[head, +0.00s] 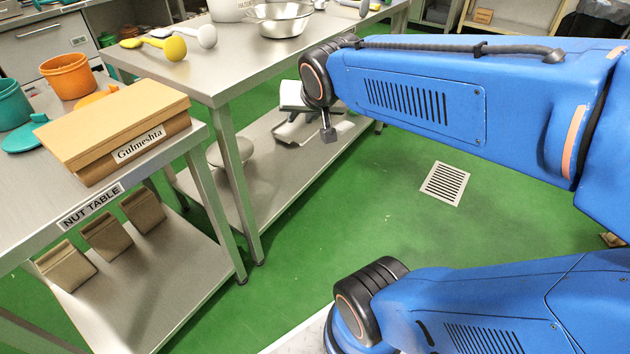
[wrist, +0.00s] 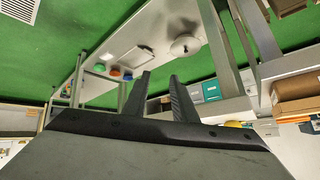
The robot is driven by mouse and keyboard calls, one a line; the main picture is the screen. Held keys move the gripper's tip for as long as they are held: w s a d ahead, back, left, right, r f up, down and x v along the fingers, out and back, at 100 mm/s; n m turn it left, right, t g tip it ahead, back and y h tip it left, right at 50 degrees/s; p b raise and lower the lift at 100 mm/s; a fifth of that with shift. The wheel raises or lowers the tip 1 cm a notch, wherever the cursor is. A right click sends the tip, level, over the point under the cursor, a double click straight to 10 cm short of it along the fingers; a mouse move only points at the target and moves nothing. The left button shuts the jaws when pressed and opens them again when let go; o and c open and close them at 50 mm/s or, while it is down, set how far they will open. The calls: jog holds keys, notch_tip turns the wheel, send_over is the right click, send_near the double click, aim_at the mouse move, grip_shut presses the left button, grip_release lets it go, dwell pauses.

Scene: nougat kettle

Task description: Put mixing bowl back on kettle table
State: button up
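A shiny steel bowl (head: 280,20) stands upright on the steel table (head: 245,68) at the top middle of the head view. It looks like the mixing bowl. I cannot read a label that marks this table as the kettle table. My gripper (wrist: 160,75) shows in the wrist view with its two dark fingers apart and nothing between them. A pale round dish-like thing (wrist: 186,44) shows in the wrist view.
The nut table (head: 185,140) on the left holds a cardboard box (head: 110,120), an orange bucket (head: 68,76) and a teal bucket (head: 12,104). Yellow and white ladles (head: 174,47) lie near the steel bowl. Green floor around the drain grate (head: 445,184) is clear.

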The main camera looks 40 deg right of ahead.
jog(key=s+a+f+n+g+y, duration=0.1)
jog(key=s+a+f+n+g, duration=0.1)
jog(key=s, duration=0.5)
jog(key=s+a+f+n+g+y, duration=0.1)
jog(key=s+a+f+n, duration=0.2)
jog(key=s, duration=0.4)
jog(key=shift+s+a+f+n+g, duration=0.4)
jog(key=shift+a+f, duration=0.2)
jog(key=shift+a, duration=0.2)
jog(key=shift+w, duration=0.1)
